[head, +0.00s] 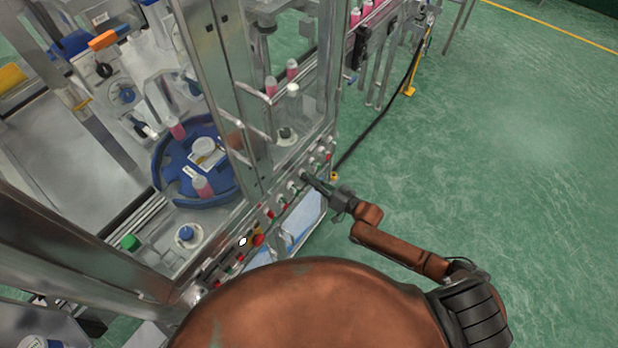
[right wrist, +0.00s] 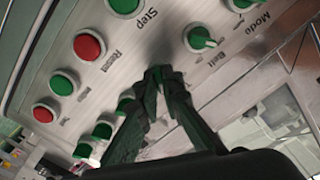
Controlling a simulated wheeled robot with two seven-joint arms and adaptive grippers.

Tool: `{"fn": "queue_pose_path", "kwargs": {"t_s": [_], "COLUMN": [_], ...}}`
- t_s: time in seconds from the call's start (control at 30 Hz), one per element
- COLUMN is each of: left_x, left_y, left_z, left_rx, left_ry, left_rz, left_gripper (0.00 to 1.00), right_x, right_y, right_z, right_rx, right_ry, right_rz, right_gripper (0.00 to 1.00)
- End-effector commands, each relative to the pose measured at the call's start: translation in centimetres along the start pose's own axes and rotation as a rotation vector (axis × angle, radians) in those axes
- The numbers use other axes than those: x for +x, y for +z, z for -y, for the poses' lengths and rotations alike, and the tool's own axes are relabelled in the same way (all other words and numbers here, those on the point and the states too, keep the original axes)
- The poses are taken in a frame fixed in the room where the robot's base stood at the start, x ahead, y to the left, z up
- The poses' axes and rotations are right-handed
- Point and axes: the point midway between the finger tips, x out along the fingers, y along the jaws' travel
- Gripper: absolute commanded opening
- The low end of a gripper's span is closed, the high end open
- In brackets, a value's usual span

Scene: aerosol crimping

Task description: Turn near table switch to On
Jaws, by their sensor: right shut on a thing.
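My right gripper (head: 316,184) reaches the front of the machine's control panel (head: 270,206) in the head view. In the right wrist view its two dark fingers (right wrist: 158,74) come together at the panel face, shut on a switch knob in the lower row. The fingertips hide this knob, so its label and position cannot be read. A green selector knob (right wrist: 201,39) sits just right of the fingertips, near a label that looks like "Belt". A green knob (right wrist: 125,105) is partly hidden behind the left finger. My left gripper is not in view.
Red button (right wrist: 89,46) and green button (right wrist: 64,82) stand in the row above, close to the fingers. Blue round table (head: 165,185) with pink bottles lies behind the metal frame. Black cable (head: 375,122) runs along the machine's right side. Green floor (head: 500,150) on the right is clear.

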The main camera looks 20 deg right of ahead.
Motion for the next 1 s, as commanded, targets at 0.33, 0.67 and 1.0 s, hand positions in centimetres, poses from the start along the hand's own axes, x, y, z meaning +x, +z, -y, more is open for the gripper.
{"fn": "queue_pose_path", "kwargs": {"t_s": [0.33,0.67,1.0], "left_x": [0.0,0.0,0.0], "left_y": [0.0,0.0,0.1], "left_z": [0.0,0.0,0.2], "left_rx": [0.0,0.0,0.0], "left_ry": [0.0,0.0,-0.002], "left_rz": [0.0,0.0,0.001], "left_gripper": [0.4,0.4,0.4], "right_x": [0.0,0.0,-3.2], "right_y": [-0.1,0.0,0.1], "right_z": [0.0,0.0,-0.1], "right_rx": [0.001,0.0,-0.002], "right_ry": [0.001,0.0,0.002], "right_rz": [-0.001,0.0,0.003], "right_gripper": [0.15,0.24,0.24]}}
